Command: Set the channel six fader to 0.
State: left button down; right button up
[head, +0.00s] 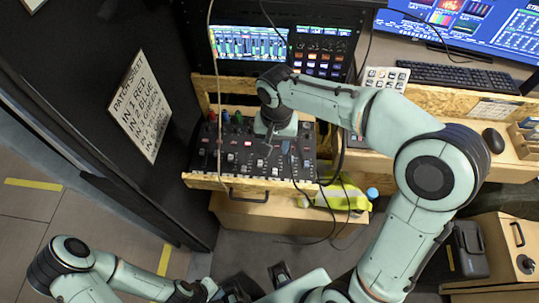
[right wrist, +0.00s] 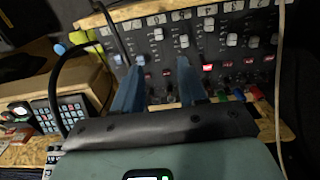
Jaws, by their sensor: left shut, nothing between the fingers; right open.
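The mixer (head: 227,150) lies on a wooden shelf, with rows of coloured knobs and fader caps. My left gripper (head: 238,289) is low at the bottom edge, shut and empty, partly hidden.
A rack with lit screens (head: 250,44) stands behind the mixer. A keyboard (head: 460,77) and mouse (head: 493,140) lie on the desk at right. A dark panel with a patch list (head: 141,107) bounds the left.

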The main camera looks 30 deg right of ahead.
aim_at(275, 171)
jog(key=f+b, duration=0.1)
jog(key=f, duration=1.2)
jog(key=shift+s, duration=0.2)
grip_shut()
